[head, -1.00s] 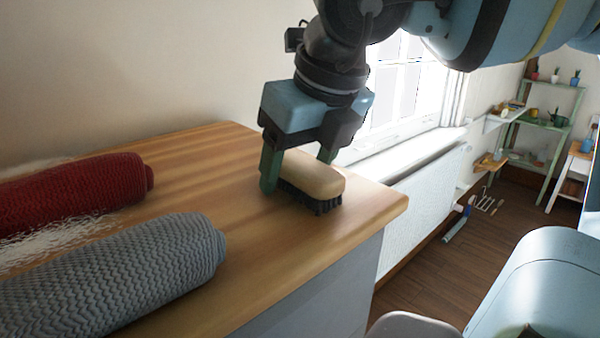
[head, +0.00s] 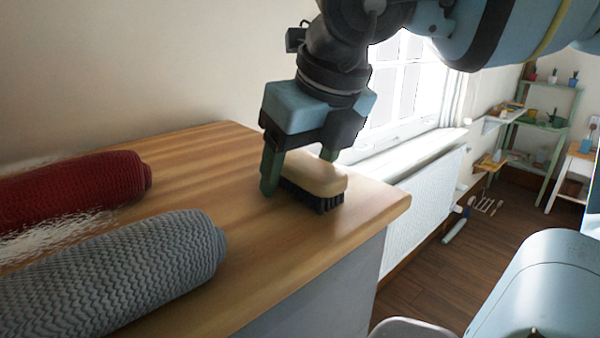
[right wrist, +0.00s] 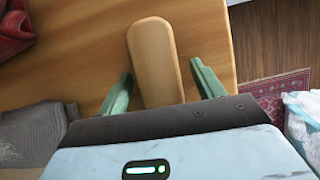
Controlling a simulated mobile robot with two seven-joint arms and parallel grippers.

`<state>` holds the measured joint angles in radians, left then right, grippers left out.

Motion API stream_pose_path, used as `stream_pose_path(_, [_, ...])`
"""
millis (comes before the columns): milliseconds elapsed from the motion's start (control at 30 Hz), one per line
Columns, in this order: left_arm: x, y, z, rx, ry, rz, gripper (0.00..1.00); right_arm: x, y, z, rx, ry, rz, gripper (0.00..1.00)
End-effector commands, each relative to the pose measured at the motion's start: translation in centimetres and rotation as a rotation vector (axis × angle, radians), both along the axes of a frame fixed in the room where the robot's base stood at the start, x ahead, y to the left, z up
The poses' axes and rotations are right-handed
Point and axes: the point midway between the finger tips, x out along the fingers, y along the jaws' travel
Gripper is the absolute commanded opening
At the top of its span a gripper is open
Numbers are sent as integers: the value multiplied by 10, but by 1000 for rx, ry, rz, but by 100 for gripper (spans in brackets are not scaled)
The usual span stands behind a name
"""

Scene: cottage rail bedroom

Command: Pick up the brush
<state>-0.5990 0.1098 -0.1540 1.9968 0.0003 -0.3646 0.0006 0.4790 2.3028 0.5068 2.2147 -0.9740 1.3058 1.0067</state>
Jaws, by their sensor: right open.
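The brush (head: 318,178) has a pale wooden back and dark bristles. It rests bristles down on the wooden top of a cabinet (head: 290,235), near its right end. My right gripper (head: 299,172) is open and points down over the brush, one green finger on the near left side and the other behind it. In the right wrist view the brush (right wrist: 154,58) lies between the two spread fingers, with a gap on each side. My left gripper is not in view.
A red rolled textile (head: 75,190) and a grey rolled textile (head: 115,275) lie on the top to the left. A window and radiator (head: 425,210) are behind at right. A green shelf (head: 540,130) stands far right.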

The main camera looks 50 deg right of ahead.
Motion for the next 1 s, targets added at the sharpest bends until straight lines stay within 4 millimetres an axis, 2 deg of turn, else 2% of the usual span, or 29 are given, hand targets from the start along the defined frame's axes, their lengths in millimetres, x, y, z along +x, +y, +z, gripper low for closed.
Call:
stream_pose_path(200, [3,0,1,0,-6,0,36,0,0,0,0,0,0,67])
stream_pose_path(233, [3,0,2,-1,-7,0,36,0,0,0,0,0,0,65])
stream_pose_path(600, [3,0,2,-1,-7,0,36,0,0,0,0,0,0,17])
stream_pose_path(1000, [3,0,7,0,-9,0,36,-1,0,5,0,-2,-1,17])
